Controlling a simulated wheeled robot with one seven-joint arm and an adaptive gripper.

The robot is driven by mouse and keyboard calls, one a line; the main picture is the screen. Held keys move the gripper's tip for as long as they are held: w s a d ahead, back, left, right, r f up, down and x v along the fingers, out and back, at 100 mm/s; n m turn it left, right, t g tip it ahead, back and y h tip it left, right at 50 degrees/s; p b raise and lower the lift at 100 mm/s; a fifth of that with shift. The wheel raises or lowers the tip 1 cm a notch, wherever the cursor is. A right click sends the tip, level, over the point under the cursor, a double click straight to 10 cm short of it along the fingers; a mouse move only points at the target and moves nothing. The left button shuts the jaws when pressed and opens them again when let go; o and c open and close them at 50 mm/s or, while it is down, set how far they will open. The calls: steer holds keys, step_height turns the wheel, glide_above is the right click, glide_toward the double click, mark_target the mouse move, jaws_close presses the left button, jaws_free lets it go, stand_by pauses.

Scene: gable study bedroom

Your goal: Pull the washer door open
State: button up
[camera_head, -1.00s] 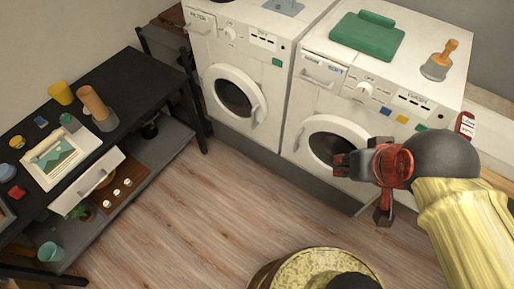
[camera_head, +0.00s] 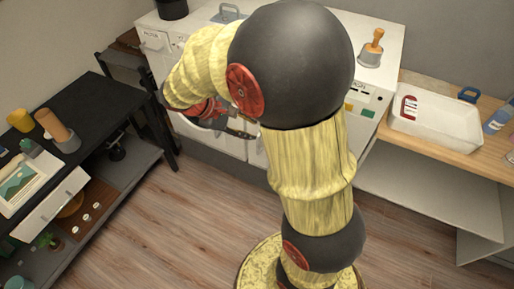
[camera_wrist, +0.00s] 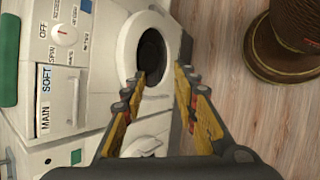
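The washer (camera_head: 388,28) is the right of two white machines in the head view; my arm hides most of its front. In the wrist view its front shows sideways, with the round white washer door (camera_wrist: 128,45) around dark glass. The door looks closed. The detergent drawer (camera_wrist: 50,95), marked MAIN and SOFT, is left of it. My gripper (camera_wrist: 162,78) is open and empty, with one fingertip overlapping the door's lower edge in the picture and the other over the floor side. The door handle is not clearly visible. In the head view my gripper (camera_head: 240,127) is partly hidden by my arm.
The dryer (camera_head: 155,62) stands left of the washer. A black desk (camera_head: 95,95) with a lower shelf is at the left. A wooden counter (camera_head: 412,80) with a white tray (camera_head: 440,135) is at the right. Wood floor (camera_head: 190,215) is open in front.

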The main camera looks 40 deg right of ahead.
steer(key=w+d+f+n+h+b, duration=0.1)
steer(key=w+d+f+n+h, duration=0.35)
steer(key=f, duration=0.55)
steer(key=w+d+f+n+h+b, duration=0.1)
steer(key=w+d+f+n+h, duration=0.15)
steer(key=w+d+f, duration=0.4)
steer(key=w+f+n+t+h, duration=0.1)
steer(key=w+f+n+t, duration=0.2)
steer(key=f, duration=1)
steer(key=w+f+n+t+h, duration=0.1)
steer(key=f+n+t+h, duration=0.3)
steer(key=f, duration=0.8)
steer(key=d, duration=0.2)
steer(key=w+d+g+y+b, duration=0.1)
steer(key=d, duration=0.2)
steer(key=d+n+y+b, duration=0.1)
steer(key=d, duration=0.1)
steer(key=shift+w+d, duration=0.15)
steer(key=shift+d, duration=0.25)
steer(key=shift+c, duration=1.4)
steer(key=c, duration=0.4)
jaws_close()
